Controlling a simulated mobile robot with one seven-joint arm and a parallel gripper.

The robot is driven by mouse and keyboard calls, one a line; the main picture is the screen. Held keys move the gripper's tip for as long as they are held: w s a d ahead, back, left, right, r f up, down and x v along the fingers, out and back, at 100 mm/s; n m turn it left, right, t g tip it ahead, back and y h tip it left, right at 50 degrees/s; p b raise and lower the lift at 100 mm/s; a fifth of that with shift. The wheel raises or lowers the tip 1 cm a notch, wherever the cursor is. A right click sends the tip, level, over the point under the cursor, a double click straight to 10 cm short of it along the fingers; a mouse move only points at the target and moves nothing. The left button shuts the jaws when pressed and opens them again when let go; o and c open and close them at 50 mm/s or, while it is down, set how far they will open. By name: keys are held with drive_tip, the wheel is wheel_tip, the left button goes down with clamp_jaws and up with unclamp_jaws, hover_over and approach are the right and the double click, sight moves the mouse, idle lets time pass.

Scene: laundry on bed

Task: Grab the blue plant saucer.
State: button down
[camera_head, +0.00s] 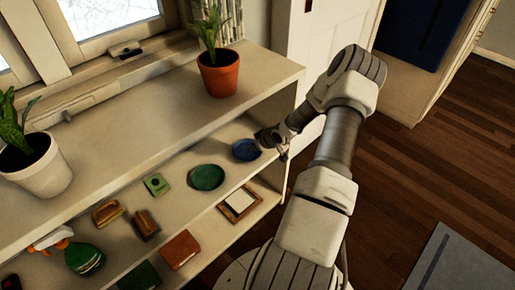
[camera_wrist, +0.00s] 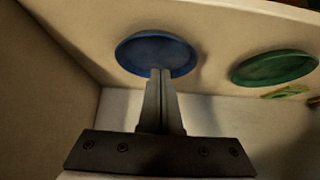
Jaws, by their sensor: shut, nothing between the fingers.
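The blue plant saucer (camera_head: 246,150) lies on the middle shelf of the white shelving unit, near its right end. In the wrist view the blue saucer (camera_wrist: 157,54) is a shallow round dish, just beyond my fingertips. My gripper (camera_wrist: 160,74) is shut with its two fingers together and nothing between them. The fingertips overlap the saucer's near rim in the picture; I cannot tell whether they touch it. In the head view my gripper (camera_head: 284,150) reaches in at the shelf's right end, beside the saucer.
A green saucer (camera_head: 207,177) lies left of the blue one; it also shows in the wrist view (camera_wrist: 274,68). A potted plant (camera_head: 218,76) stands on the top board (camera_head: 130,140) above. Several small items, including a framed piece (camera_head: 240,204), lie lower. The shelf's side wall is close.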

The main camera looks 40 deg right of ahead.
sight(252, 156)
drive_tip(key=b+x, duration=0.1)
drive_tip(key=x, duration=0.3)
drive_tip(key=shift+f, duration=0.25)
drive_tip(key=s, duration=0.2)
drive_tip(key=s+b, duration=0.1)
drive_tip(key=shift+d+r, duration=0.15)
drive_tip(key=shift+r, duration=0.1)
drive_tip(key=shift+s+r, duration=0.1)
drive_tip(key=shift+s, duration=0.5)
drive_tip(key=shift+s, duration=0.15)
drive_tip(key=s+p, duration=0.2)
drive_tip(key=s, duration=0.5)
drive_tip(key=shift+s+d, duration=0.3)
